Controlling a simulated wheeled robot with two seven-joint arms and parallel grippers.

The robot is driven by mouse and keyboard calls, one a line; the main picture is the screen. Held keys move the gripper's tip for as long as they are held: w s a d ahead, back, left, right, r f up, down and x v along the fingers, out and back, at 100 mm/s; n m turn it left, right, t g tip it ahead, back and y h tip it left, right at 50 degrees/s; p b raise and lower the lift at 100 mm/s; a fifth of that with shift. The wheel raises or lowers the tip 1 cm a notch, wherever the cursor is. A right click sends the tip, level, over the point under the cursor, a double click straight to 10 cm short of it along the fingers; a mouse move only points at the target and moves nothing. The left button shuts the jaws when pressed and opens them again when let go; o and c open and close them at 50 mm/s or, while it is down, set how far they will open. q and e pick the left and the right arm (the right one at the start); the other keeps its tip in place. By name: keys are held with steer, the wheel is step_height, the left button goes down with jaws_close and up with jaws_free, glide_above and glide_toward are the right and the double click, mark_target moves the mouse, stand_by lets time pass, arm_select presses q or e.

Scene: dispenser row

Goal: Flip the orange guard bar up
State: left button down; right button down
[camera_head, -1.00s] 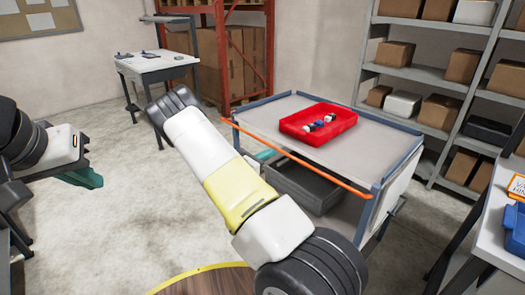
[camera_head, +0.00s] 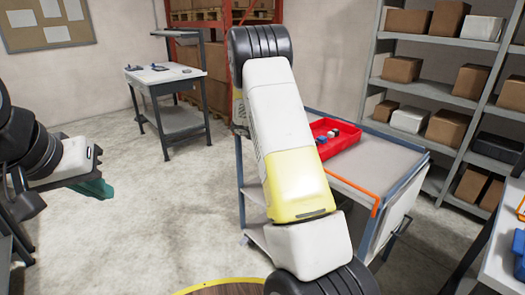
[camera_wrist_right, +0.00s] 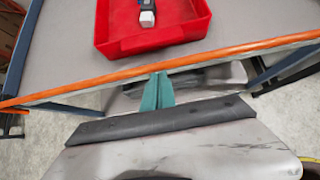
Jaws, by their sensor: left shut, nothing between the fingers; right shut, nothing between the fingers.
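The orange guard bar (camera_head: 352,188) runs along the near edge of the grey-topped cart (camera_head: 385,160). In the head view my right arm covers most of it. In the right wrist view the bar (camera_wrist_right: 230,53) slants across the whole picture, low along the cart edge. My right gripper (camera_wrist_right: 158,78) is shut and empty, its teal fingertips just below the bar's near side. I cannot tell whether they touch it. The right gripper is hidden in the head view. My left gripper (camera_head: 100,188) is shut and empty at the far left, away from the cart.
A red tray (camera_head: 346,143) with small items sits on the cart top, behind the bar. Shelves with boxes (camera_head: 407,70) stand at the back right. A small workbench (camera_head: 170,88) is at the back left. Open floor lies left of the cart.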

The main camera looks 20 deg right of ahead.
steer(key=shift+w+d+r, duration=0.25)
steer(key=shift+d, duration=0.35)
stand_by(0.3)
steer(key=v, duration=1.3)
steer(key=shift+r, duration=0.1)
